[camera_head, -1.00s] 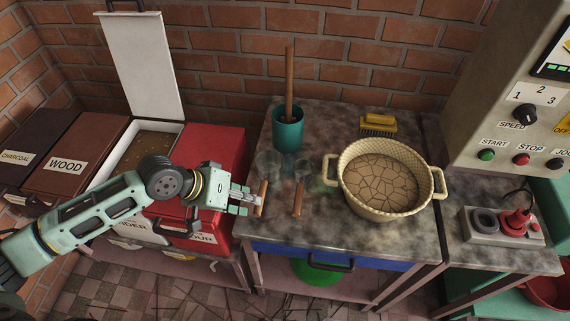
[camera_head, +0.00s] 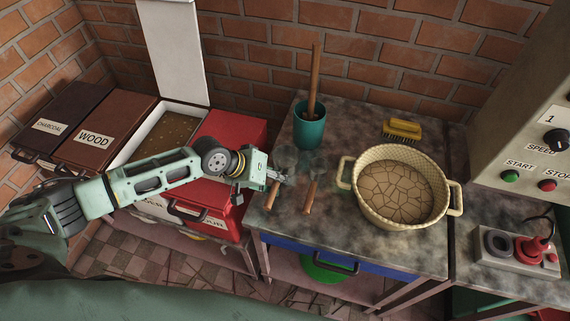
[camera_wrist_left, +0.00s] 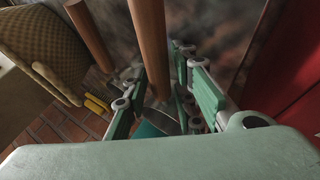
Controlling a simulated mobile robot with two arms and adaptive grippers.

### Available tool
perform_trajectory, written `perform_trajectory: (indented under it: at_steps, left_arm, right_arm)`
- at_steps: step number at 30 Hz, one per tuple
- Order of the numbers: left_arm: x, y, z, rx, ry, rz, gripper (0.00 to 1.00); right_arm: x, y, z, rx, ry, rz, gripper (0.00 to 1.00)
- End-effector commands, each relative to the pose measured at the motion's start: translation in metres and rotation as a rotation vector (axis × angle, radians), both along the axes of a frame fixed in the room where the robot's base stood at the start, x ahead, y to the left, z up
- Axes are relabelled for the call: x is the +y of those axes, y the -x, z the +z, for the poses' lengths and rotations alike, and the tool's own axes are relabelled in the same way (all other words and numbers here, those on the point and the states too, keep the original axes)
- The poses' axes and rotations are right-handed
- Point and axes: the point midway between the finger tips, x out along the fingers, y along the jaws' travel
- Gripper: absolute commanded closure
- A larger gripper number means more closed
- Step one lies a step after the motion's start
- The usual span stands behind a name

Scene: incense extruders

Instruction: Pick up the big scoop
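Two scoops with wooden handles lie side by side on the grey stone-topped table. The left scoop's handle (camera_head: 272,195) is just beside my left gripper (camera_head: 278,174); the right scoop's handle (camera_head: 310,196) lies a little further right. Their glassy-looking heads point toward the wall and are faint, so I cannot tell surely which is bigger. In the left wrist view, my left gripper (camera_wrist_left: 165,105) is open, with the near wooden handle (camera_wrist_left: 150,40) showing between its fingers. The other handle (camera_wrist_left: 90,35) is outside the fingers. My right gripper is not in view.
A cream basket (camera_head: 404,214) with a cracked brown filling stands right of the scoops. A teal cup (camera_head: 309,132) holding a wooden stick and a yellow brush (camera_head: 402,127) stand behind. A red box (camera_head: 230,129) is at the left. A control box (camera_head: 515,251) is at the right.

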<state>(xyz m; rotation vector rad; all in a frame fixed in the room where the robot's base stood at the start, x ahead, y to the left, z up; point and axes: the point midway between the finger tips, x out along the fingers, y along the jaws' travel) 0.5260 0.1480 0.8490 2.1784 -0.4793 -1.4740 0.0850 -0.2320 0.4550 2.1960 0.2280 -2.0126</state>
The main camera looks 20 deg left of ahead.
Motion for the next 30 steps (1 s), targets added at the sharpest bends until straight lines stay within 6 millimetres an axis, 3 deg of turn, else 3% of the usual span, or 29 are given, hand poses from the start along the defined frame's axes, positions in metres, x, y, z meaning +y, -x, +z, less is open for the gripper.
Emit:
perform_trajectory:
  at_steps: [5, 13, 25, 30]
  left_arm:
    - [0.0, 0.0, 0.0, -0.001, 0.0, 0.0, 0.77]
    - [0.0, 0.0, 0.0, -0.001, 0.0, 0.001, 1.0]
    - [0.0, -0.001, 0.002, -0.002, 0.001, 0.001, 1.0]
    - [0.0, -0.001, 0.011, -0.005, 0.002, 0.0, 1.0]
  right_arm:
    - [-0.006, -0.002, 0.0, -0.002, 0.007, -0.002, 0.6]
    - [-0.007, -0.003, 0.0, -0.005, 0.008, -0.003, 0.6]
    - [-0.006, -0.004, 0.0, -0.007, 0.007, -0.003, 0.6]
    - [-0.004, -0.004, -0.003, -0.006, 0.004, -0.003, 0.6]
